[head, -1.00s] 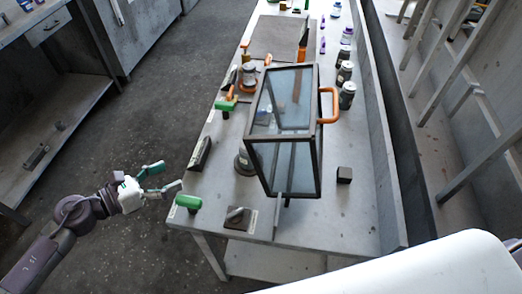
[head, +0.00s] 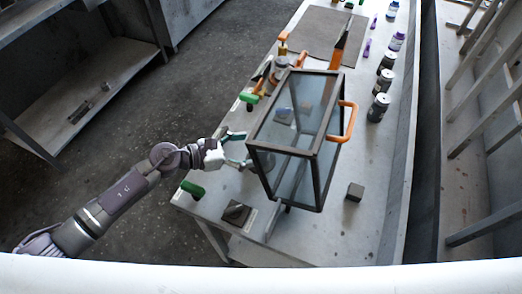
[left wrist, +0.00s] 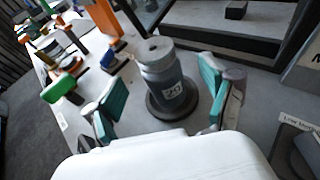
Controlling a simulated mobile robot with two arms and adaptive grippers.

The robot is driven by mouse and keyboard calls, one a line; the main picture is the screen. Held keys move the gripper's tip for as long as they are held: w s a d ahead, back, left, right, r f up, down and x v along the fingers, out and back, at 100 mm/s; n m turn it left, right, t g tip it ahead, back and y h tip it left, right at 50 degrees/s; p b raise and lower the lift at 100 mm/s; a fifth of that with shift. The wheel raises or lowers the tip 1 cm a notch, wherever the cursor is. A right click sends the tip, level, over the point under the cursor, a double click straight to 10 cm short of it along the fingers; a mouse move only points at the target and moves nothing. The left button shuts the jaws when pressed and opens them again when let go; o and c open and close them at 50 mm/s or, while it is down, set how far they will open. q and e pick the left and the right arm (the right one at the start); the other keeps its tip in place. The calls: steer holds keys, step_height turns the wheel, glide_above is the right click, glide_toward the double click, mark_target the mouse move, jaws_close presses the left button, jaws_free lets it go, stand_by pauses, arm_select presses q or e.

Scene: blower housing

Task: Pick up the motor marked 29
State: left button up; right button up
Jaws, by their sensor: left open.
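The motor (left wrist: 170,88) is a grey cylinder on a wide round dark base. My left gripper (left wrist: 163,92) is open, with one teal-padded finger on each side of the motor and visible gaps to both. In the head view my left gripper (head: 238,150) is at the table's left side, beside the glass case; the motor is mostly hidden there behind the gripper and the case. My right gripper is not in view.
A dark-framed glass case (head: 297,140) with an orange handle stands close to the right of the motor. A green-handled tool (head: 192,189) lies at the near left edge. Jars (head: 379,107) line the right side. A small dark block (head: 354,192) sits right of the case.

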arm_select(q)
steer(key=p+x, duration=0.1)
steer(key=x, duration=0.3)
steer(key=shift+r, duration=0.2)
steer(key=shift+w+d+f, duration=0.15)
steer(key=shift+d, duration=0.1)
steer(key=shift+c, duration=0.3)
steer(key=c, duration=1.3)
steer(key=shift+c, duration=1.1)
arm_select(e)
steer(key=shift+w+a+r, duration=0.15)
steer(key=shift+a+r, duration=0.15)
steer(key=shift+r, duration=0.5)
